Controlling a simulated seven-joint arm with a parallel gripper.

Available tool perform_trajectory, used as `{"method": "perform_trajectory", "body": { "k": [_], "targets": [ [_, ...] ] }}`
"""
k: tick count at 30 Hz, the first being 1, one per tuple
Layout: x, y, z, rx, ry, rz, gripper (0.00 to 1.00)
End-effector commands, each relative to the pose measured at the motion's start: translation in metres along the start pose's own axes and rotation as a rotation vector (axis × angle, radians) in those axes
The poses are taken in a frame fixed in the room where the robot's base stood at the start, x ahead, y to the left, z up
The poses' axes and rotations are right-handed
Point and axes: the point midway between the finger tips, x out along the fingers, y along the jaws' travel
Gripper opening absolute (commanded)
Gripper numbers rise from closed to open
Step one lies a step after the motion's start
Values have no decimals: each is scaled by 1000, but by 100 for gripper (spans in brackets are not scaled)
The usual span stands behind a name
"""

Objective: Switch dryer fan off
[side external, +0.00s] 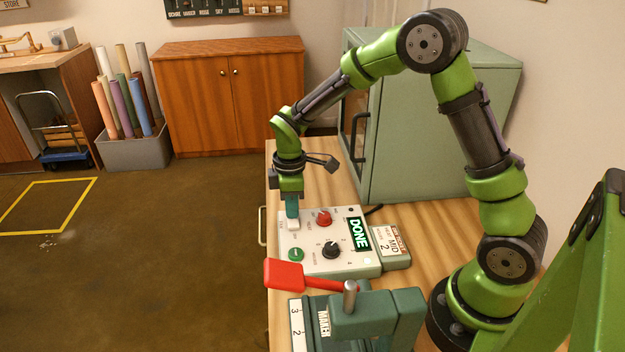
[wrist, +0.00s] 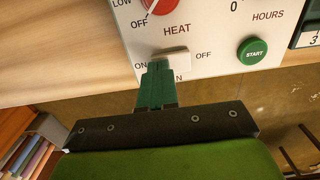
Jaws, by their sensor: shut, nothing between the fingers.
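The dryer's control panel (side external: 317,263) is a white box on the wooden table, also in the wrist view (wrist: 212,25). The fan switch (wrist: 177,54) is a white rocker near the panel's edge, with ON at its left and OFF at its right in the wrist view. My gripper (side external: 292,215) points down at it, with green fingers pressed together and empty. In the wrist view the fingertips (wrist: 158,66) overlap the rocker's ON end and cover part of the label below. I cannot tell whether they touch it.
The panel also has a red heat knob (side external: 324,218), a black hours knob (side external: 331,250), a green START button (side external: 296,254) and a display reading DONE (side external: 357,233). A green press with a red handle (side external: 285,274) stands close in front. A green cabinet (side external: 430,130) stands behind.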

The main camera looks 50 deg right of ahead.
Motion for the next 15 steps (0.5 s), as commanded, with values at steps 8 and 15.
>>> {"method": "perform_trajectory", "body": {
  "k": [8,15],
  "targets": [
    [2,0,0,0,-1,-1,0],
    [4,0,0,-1,-1,-1,0]
  ]
}}
